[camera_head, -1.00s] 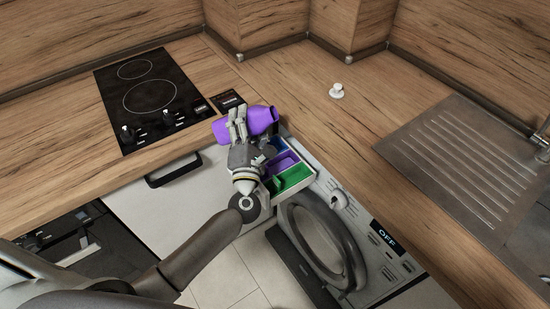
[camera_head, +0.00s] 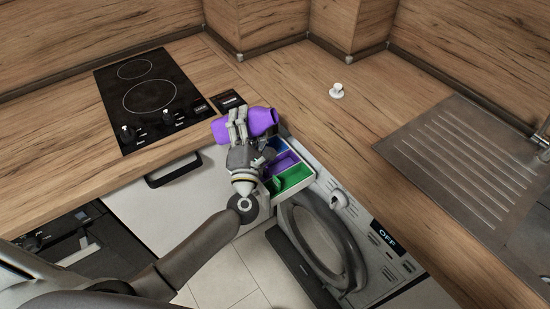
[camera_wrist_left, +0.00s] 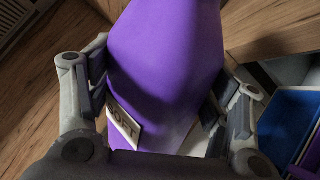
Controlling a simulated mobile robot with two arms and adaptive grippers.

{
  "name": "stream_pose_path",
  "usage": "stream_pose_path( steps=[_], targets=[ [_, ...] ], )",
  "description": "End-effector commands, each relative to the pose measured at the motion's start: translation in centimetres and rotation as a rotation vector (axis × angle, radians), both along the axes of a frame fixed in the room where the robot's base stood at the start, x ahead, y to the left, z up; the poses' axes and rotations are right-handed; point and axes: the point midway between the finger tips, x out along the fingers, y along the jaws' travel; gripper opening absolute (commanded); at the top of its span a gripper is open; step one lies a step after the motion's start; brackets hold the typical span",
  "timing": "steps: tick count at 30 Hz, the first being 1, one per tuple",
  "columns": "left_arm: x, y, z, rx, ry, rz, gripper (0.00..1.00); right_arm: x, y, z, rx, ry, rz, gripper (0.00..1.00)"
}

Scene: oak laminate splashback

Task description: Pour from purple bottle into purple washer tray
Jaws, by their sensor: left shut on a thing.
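The purple bottle (camera_head: 262,120) is held nearly on its side above the open washer drawer, its narrower end to the right. My left gripper (camera_head: 238,124) is shut around it. In the left wrist view the bottle (camera_wrist_left: 165,70) fills the middle between the fingers (camera_wrist_left: 165,95), with a pale label partly readable. The purple washer tray (camera_head: 283,163) lies in the drawer between a blue and a green compartment, just below and to the right of the bottle. No liquid is visible. My right gripper is not in view.
A cooktop (camera_head: 150,98) is at the left and a metal sink (camera_head: 460,150) at the right. A small white object (camera_head: 337,91) stands on the otherwise clear counter behind.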

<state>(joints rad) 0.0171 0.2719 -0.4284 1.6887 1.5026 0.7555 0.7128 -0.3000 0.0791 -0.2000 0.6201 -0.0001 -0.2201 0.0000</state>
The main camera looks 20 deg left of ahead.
Motion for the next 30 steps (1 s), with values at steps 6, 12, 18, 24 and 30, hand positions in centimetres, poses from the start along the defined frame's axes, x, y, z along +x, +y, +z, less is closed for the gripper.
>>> stream_pose_path(
  steps=[6, 12, 18, 24, 30],
  targets=[
    [0.04, 0.05, 0.18, 0.014, -0.002, 0.001, 0.28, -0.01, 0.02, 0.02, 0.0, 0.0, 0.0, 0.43],
    [0.03, 0.08, 0.14, 0.027, 0.0, 0.001, 0.28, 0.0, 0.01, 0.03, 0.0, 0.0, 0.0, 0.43],
    [0.03, 0.09, 0.1, 0.039, 0.002, 0.001, 0.28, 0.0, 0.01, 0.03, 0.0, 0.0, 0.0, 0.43],
    [0.03, 0.09, 0.06, 0.05, 0.004, 0.001, 0.28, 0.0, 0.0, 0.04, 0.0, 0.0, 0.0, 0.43],
    [0.02, 0.09, 0.01, 0.062, 0.006, 0.0, 0.28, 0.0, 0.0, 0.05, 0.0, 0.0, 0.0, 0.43]
  ],
)
